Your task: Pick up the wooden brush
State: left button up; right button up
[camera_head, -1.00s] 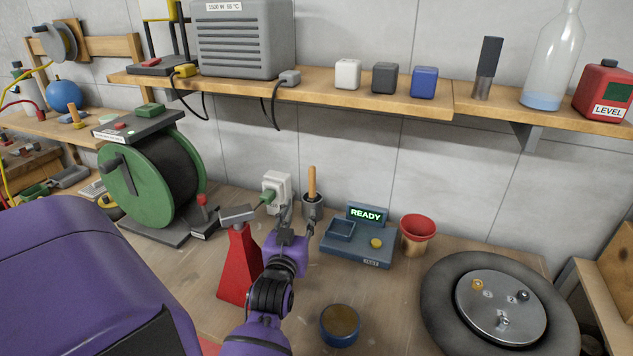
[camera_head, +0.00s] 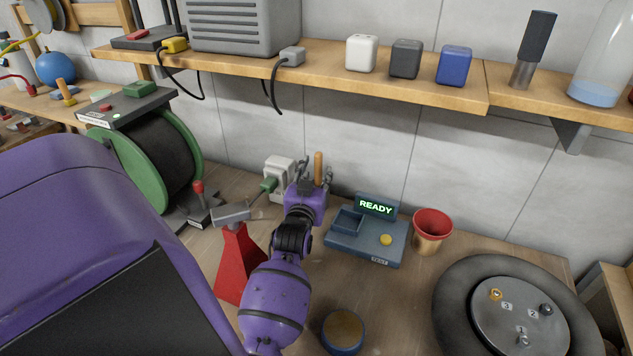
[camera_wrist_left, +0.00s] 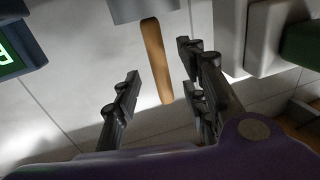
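The wooden brush shows as a light brown handle (camera_head: 318,163) standing up behind my left gripper. In the left wrist view, which appears upside down, the handle (camera_wrist_left: 156,60) runs out of a grey holder (camera_wrist_left: 142,10). The brush's lower end is hidden in the holder. My left gripper (camera_head: 316,174) is open, with its fingers on either side of the handle. In the wrist view, gaps show between the handle and the fingers of the gripper (camera_wrist_left: 158,70). My right gripper is not in view.
A white socket box (camera_head: 279,171) with a green plug (camera_head: 268,185) is close left of the gripper. A red stand (camera_head: 238,262) is nearer. A blue tester (camera_head: 367,240) reading READY and a red-topped cup (camera_head: 432,230) are right. The shelf (camera_head: 330,80) overhangs behind.

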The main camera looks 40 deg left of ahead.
aim_at(317, 169)
pick_arm(q)
jog(key=x, duration=0.3)
jog(key=shift+w, duration=0.2)
jog(key=shift+s, duration=0.1)
jog(key=shift+c, duration=0.5)
grip_shut()
jog(key=shift+r, duration=0.1)
